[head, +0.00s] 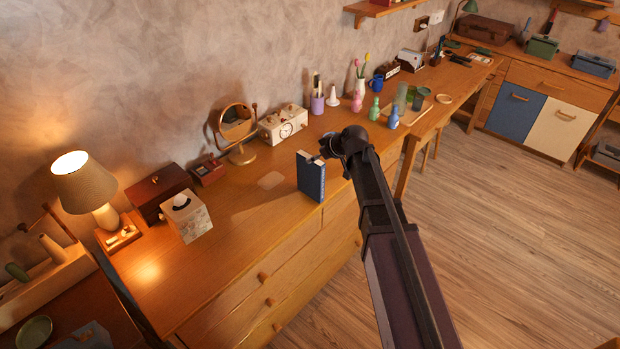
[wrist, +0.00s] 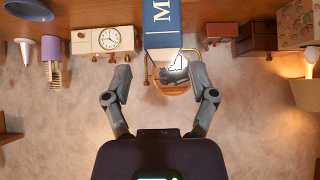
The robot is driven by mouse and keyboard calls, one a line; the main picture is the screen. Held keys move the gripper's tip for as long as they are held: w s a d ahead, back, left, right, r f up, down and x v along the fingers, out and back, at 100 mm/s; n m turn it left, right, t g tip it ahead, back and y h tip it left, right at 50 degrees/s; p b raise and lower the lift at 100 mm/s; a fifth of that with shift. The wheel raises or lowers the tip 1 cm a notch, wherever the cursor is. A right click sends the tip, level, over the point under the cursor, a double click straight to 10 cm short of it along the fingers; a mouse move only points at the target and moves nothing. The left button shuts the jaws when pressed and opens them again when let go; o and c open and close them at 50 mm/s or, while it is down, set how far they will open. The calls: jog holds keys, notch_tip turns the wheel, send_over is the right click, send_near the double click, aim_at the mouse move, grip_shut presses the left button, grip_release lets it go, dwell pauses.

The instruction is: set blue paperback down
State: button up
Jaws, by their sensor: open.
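The blue paperback (head: 312,178) stands upright on the wooden dresser top (head: 240,222), close to its front edge. In the wrist view, which looks upside down, the paperback (wrist: 168,25) shows its blue spine with a white letter at the top centre. My gripper (wrist: 160,77) is open, with its two fingers spread wide and neither touching the book. In the head view my gripper (head: 329,147) is at the upper right of the book, partly hidden by my own wrist.
A round mirror (head: 236,128) and a white clock box (head: 283,125) stand behind the book. A tissue box (head: 187,215) and lit lamp (head: 90,186) are to the left. Vases and cups crowd the right. Bare wood lies left of the book.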

aim_at(311, 177)
jog(key=b+x, duration=0.3)
jog(key=x, duration=0.2)
jog(key=shift+a+f+b, duration=0.1)
jog(key=shift+a+b, duration=0.05)
jog(key=shift+b, duration=0.2)
jog(key=shift+s, duration=0.1)
dwell(0.4)
grip_shut()
